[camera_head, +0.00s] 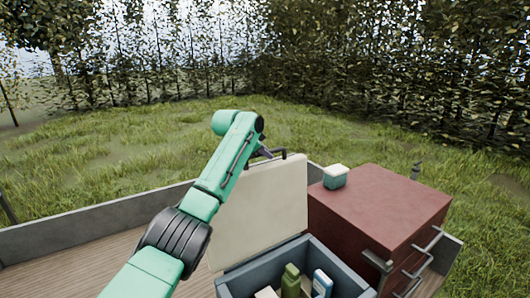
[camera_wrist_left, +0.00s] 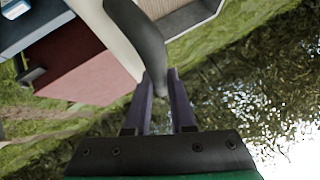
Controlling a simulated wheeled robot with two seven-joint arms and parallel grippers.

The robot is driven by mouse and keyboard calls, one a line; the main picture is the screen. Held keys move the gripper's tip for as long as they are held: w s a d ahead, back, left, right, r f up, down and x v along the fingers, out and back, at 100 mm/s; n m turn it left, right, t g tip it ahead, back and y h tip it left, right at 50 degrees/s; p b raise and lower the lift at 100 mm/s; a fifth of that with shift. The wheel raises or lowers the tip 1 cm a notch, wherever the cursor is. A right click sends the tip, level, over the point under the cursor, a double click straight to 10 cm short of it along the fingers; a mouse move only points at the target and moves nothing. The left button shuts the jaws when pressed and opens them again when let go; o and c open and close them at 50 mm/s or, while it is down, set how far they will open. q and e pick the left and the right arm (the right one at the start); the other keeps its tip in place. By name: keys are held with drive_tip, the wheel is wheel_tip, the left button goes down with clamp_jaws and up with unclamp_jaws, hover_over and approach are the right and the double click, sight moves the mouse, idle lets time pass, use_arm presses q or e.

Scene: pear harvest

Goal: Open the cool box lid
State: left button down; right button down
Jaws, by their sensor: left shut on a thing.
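The cool box (camera_head: 341,269) is blue-grey and stands at the bottom middle of the head view. Its cream lid (camera_head: 262,213) is raised, standing nearly upright at the box's back left side. My left gripper (camera_head: 268,153) is at the lid's top edge, shut on the dark lid handle (camera_head: 286,154). In the left wrist view, the handle (camera_wrist_left: 150,45) runs down between the fingers of the gripper (camera_wrist_left: 160,84), beside the pale lid edge (camera_wrist_left: 112,22). A green bottle (camera_head: 291,281) and a blue-and-white carton (camera_head: 321,284) show inside the open box. My right gripper is out of view.
A dark red cabinet (camera_head: 378,208) with metal handles stands right of the box. A small white-and-green container (camera_head: 336,176) sits on it. A grey low wall (camera_head: 95,221) edges the wooden floor (camera_head: 100,262). Grass and leafy trees lie beyond.

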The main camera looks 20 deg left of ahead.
use_arm(q)
drive_tip(key=c, duration=0.8)
unclamp_jaws()
drive_tip(key=shift+s+f, duration=0.1)
drive_tip(key=shift+f, duration=0.4)
drive_tip(key=shift+o, duration=0.2)
drive_tip(key=shift+a, duration=0.25)
drive_tip(key=shift+s+r+b, duration=0.1)
drive_tip(key=shift+r+b, duration=0.15)
drive_tip(key=shift+b, duration=0.2)
drive_tip(key=b+v, duration=0.3)
drive_tip(key=v, duration=0.2)
drive_tip(key=shift+f+b, duration=0.1)
drive_tip(key=shift+b, duration=0.3)
drive_tip(key=b+v, duration=0.2)
drive_tip(key=v, duration=0.7)
drive_tip(key=shift+r, duration=0.25)
